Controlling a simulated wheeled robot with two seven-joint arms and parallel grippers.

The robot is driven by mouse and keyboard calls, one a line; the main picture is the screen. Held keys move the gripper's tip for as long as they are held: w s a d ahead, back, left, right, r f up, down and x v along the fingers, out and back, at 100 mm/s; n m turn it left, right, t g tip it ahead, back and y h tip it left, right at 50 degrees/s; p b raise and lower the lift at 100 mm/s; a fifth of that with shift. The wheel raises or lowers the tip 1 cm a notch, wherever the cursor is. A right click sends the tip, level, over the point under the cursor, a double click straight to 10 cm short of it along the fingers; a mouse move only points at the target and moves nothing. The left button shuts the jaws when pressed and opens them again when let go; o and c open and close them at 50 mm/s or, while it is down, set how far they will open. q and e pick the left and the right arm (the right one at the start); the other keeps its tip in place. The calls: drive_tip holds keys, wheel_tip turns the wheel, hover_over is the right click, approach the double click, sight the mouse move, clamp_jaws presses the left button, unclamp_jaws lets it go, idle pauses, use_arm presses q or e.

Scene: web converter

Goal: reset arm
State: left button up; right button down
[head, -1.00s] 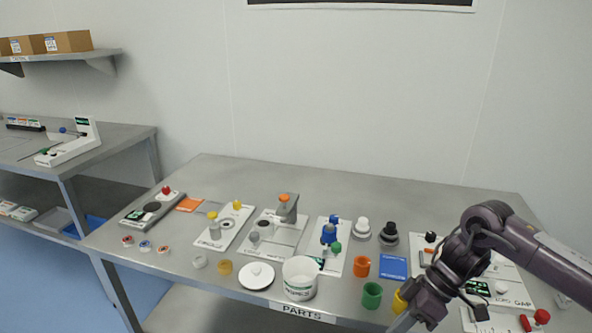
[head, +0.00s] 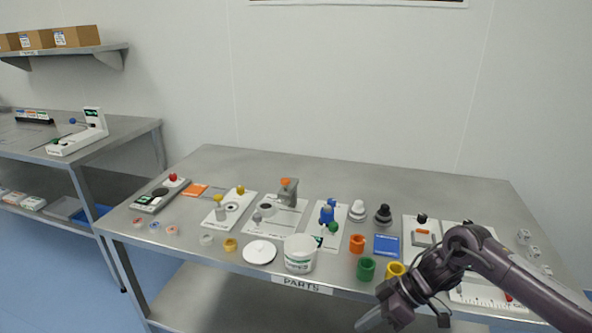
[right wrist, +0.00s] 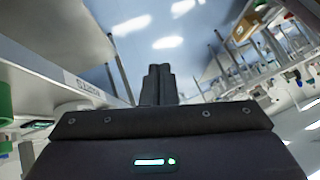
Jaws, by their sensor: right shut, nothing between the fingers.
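My right arm comes in from the right in the head view. Its gripper (head: 370,320) hangs low, just off the front edge of the steel table, pointing down and left. In the right wrist view the two dark fingers (right wrist: 158,85) lie together, shut and empty. My left gripper is not in view. The task names no object besides the arm.
The table (head: 330,165) holds a white tub (head: 300,254), a white lid (head: 259,252), green (head: 366,268) and orange (head: 357,243) cups, a blue plate (head: 386,245) and several small fixtures. A yellow cup (head: 396,269) stands close to my right arm. The table's back strip is clear.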

drive_tip(key=w+a+f+m+t+y, duration=0.1)
drive_tip(key=w+a+f+t, duration=0.15)
drive_tip(key=f, duration=0.45)
drive_tip(key=w+a+f+m+t+y, duration=0.1)
drive_tip(key=w+a+f+m+t, duration=0.15)
drive_tip(key=f, duration=0.55)
drive_tip(key=s+d+f+m+t+h, duration=0.15)
drive_tip(key=s+f, duration=0.25)
drive_tip(key=f, duration=0.4)
drive_tip(key=s+d+f+m+t+h, duration=0.1)
drive_tip(key=s+d+f+m+h, duration=0.15)
drive_tip(key=f, duration=0.65)
drive_tip(key=s+d+f+m+g+h, duration=0.1)
drive_tip(key=s+d+f+h, duration=0.15)
drive_tip(key=s+f, duration=0.4)
drive_tip(key=s+d+f+m+g+h, duration=0.1)
drive_tip(key=s+d+f, duration=0.2)
drive_tip(key=s+f, duration=0.35)
drive_tip(key=s+d+f+m+g+h, duration=0.1)
drive_tip(key=s+f+g, duration=0.1)
drive_tip(key=s, duration=1.1)
drive_tip(key=s+d+f+g+h, duration=0.1)
drive_tip(key=s+f, duration=0.3)
drive_tip(key=s, duration=0.9)
drive_tip(key=shift+s+d+m+g+h, duration=0.35)
drive_tip(key=shift+d+h, duration=0.2)
drive_tip(key=shift+d, duration=0.25)
drive_tip(key=shift+f, duration=0.1)
